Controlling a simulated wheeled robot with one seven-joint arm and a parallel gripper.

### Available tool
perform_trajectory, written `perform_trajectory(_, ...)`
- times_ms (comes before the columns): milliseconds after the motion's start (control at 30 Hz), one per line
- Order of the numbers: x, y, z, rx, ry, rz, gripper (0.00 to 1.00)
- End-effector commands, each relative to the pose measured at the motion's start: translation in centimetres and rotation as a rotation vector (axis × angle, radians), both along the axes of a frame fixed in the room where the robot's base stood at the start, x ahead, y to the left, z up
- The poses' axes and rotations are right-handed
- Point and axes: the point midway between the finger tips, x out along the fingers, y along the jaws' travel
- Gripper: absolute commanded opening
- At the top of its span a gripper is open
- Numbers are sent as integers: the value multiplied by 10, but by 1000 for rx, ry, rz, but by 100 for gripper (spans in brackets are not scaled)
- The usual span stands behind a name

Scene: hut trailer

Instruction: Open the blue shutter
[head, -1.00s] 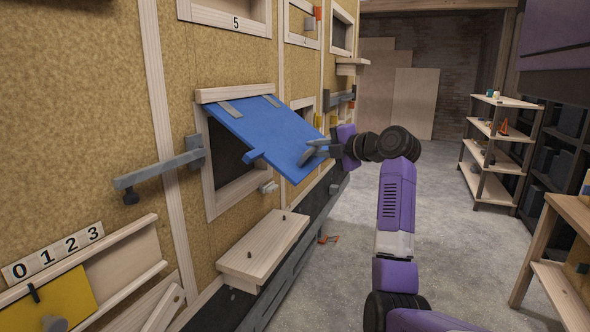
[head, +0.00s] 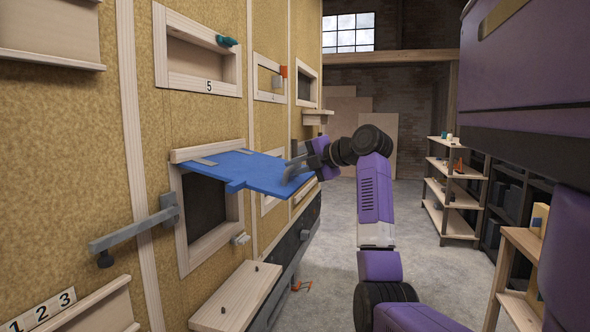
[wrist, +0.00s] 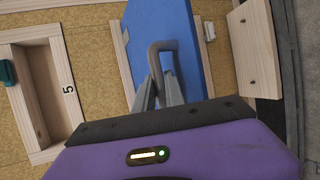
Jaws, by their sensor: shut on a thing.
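The blue shutter (head: 252,172) is hinged along its top edge by two grey hinges and stands out from the wall, close to level. The wood-framed opening (head: 205,205) beneath it is uncovered and dark inside. My gripper (head: 298,165) is at the shutter's outer right end, shut on its grey handle. In the wrist view, my gripper's fingers (wrist: 160,90) meet at the grey looped handle (wrist: 163,48), with the blue shutter (wrist: 195,45) behind it.
A grey bar latch (head: 135,232) juts from the wall left of the opening. A wooden ledge (head: 237,295) sits below. A shelf rack (head: 452,190) stands at the back right.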

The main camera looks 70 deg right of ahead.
Motion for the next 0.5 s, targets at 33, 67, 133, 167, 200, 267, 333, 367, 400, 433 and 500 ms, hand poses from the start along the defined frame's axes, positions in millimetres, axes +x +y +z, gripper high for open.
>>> perform_trajectory(33,5,3,2,-2,-4,7,0)
perform_trajectory(67,5,3,2,-2,-4,7,0)
perform_trajectory(133,6,3,2,-2,-4,8,0)
perform_trajectory(167,6,3,1,-2,-4,8,0)
perform_trajectory(200,6,3,1,-1,-3,9,22)
perform_trajectory(267,6,3,1,-1,-3,9,23)
perform_trajectory(333,5,2,1,-1,-3,7,23)
perform_trajectory(367,4,2,1,-1,-2,7,23)
perform_trajectory(400,4,2,0,0,-2,5,23)
perform_trajectory(433,3,2,0,0,-2,5,23)
perform_trajectory(500,3,2,0,0,-1,4,23)
